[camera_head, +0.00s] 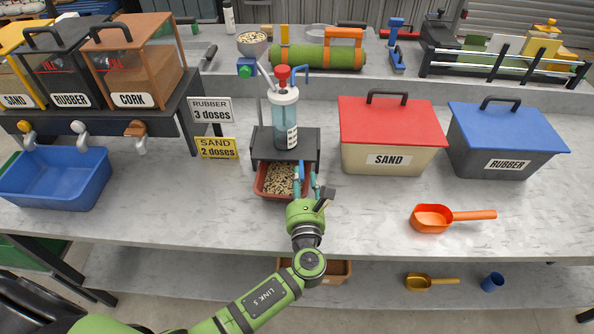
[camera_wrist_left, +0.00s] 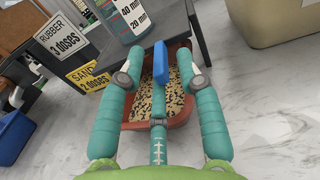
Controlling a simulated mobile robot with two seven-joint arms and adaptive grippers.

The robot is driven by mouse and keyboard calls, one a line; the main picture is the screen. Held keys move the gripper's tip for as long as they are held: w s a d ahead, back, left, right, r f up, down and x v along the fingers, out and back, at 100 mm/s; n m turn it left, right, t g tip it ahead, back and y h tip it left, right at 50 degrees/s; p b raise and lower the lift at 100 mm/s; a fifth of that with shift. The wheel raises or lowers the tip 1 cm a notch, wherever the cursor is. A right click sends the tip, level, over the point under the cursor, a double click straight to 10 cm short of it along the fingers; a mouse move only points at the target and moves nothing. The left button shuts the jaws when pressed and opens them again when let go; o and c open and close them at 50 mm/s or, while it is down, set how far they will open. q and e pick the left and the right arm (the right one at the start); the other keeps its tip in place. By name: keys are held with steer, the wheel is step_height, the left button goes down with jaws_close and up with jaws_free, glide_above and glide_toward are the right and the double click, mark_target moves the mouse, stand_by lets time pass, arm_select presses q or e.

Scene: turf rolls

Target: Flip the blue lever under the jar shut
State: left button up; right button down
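The jar (camera_head: 285,118) is clear with bluish contents and a red top knob, upright on a dark stand; its lower part shows in the left wrist view (camera_wrist_left: 128,18). The blue lever (camera_wrist_left: 160,62) hangs below the stand's front edge, over a red-brown tray (camera_head: 262,190) of mixed grains. My left gripper (camera_wrist_left: 162,72) is open, with one teal finger on each side of the lever. A gap seems to show on both sides of it. In the head view, the gripper (camera_head: 308,180) partly hides the lever and the tray's right side. My right gripper is out of view.
Rubber and sand dose signs (camera_head: 217,147) stand left of the stand. A sand bin (camera_head: 392,145) with a red lid and a rubber bin (camera_head: 505,145) stand right. An orange scoop (camera_head: 433,218) lies on the right counter. The front counter left of my arm is clear.

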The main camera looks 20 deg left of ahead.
mark_target(302, 171)
arm_select(q)
steer(key=shift+x, duration=1.45)
steer(key=shift+a, duration=0.1)
jaws_close()
